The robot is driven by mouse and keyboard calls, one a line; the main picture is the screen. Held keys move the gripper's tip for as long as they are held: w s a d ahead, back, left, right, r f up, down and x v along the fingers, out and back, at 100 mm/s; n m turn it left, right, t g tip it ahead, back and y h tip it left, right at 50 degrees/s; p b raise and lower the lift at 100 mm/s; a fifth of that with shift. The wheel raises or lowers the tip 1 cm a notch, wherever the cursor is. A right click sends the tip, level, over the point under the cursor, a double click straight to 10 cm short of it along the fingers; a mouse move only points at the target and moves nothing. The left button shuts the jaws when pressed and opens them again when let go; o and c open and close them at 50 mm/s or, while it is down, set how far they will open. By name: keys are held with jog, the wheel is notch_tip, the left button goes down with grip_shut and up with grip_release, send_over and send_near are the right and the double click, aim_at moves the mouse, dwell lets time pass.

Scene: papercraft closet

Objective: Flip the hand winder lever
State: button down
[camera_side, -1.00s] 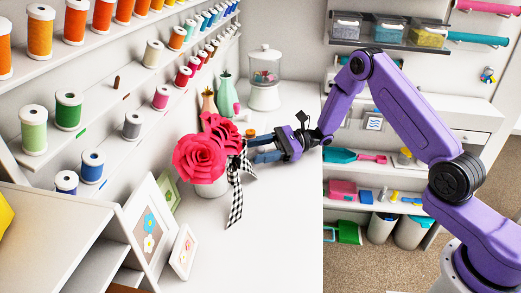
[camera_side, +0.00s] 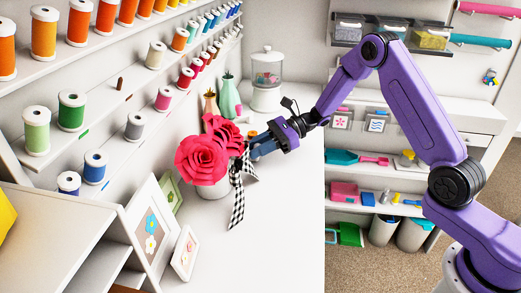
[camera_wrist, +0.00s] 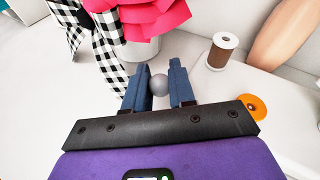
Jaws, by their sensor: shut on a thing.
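A small grey round knob (camera_wrist: 158,84) sits between my gripper's two blue fingers in the wrist view; it may be the end of the winder lever. My gripper (camera_wrist: 156,72) is shut on it, with the fingers on its left and right sides. The rest of the winder and the lever's shaft cannot be made out. In the side view my gripper (camera_side: 252,146) points down to the left, just right of the red paper flowers (camera_side: 203,160), and its fingers hide the knob.
The flowers stand in a white pot (camera_side: 214,188) with a checkered ribbon (camera_side: 237,200) close to my fingers. A brown spool (camera_wrist: 222,50) and an orange disc (camera_wrist: 253,105) lie near. Vases and a glass jar (camera_side: 267,70) stand behind. The white tabletop (camera_side: 270,220) in front is clear.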

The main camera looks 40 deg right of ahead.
jog(key=h, duration=0.1)
jog(key=w+a+m+g+h, duration=0.1)
jog(key=shift+w+r+h, duration=0.1)
jog(key=shift+r+h, duration=0.2)
jog(key=shift+r, duration=0.1)
jog(key=shift+w+a+r+m+g+h, duration=0.1)
jog(key=shift+w+a+m+g+h, duration=0.2)
jog(key=shift+g+h, duration=0.25)
jog(key=shift+w+a+m+g+h, duration=0.2)
jog(key=shift+m+g+h, duration=0.1)
jog(key=shift+g+h, duration=0.2)
jog(key=c, duration=1)
grip_release()
jog(key=shift+a, duration=0.1)
jog(key=v, duration=1.7)
jog(key=shift+r, duration=0.2)
